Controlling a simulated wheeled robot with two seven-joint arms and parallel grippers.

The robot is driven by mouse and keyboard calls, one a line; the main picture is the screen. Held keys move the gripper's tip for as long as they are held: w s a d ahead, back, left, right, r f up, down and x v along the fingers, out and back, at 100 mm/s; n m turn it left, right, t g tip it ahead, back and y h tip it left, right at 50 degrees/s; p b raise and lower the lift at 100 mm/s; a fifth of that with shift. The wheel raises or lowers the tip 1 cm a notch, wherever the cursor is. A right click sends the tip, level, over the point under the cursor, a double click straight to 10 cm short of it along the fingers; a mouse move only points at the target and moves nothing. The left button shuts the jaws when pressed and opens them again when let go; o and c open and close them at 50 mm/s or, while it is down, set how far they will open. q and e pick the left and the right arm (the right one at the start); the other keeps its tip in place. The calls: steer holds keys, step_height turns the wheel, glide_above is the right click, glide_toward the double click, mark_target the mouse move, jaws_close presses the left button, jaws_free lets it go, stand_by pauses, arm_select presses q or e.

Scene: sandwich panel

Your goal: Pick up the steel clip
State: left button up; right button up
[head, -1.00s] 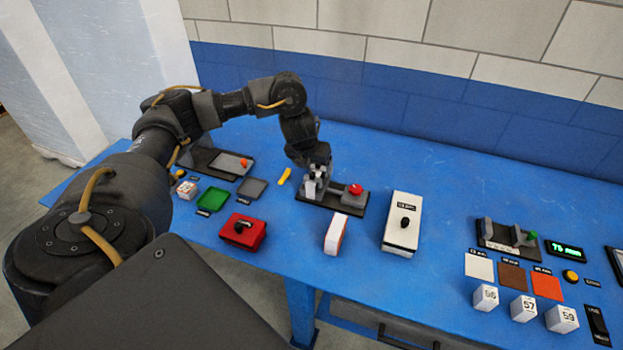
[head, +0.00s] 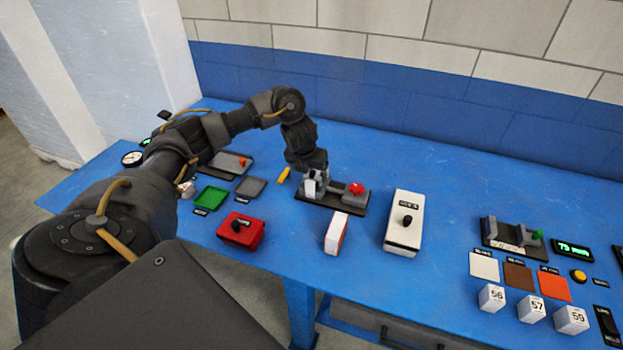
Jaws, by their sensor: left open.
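My left gripper (head: 313,179) points down at the left end of a dark fixture (head: 336,204) with a red knob (head: 356,188). It is open, with its fingers beside a small light-grey metallic piece (head: 309,188) on that fixture. This piece may be the steel clip, but it is too small and too covered by the gripper to tell. I cannot tell whether the fingers touch it. My right gripper is not in view.
Close by stand a red box (head: 251,241), a white-and-orange block (head: 333,238), a white box with a black knob (head: 400,237) and a green tray (head: 209,198). Numbered cubes (head: 531,311) and coloured squares are at right. The blue table (head: 440,180) is clear behind the white box.

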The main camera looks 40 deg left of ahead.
mark_target(311, 174)
arm_select(q)
steer(key=x, duration=0.4)
steer(key=shift+s, duration=0.1)
steer(key=c, duration=1.1)
steer(key=shift+r, duration=0.1)
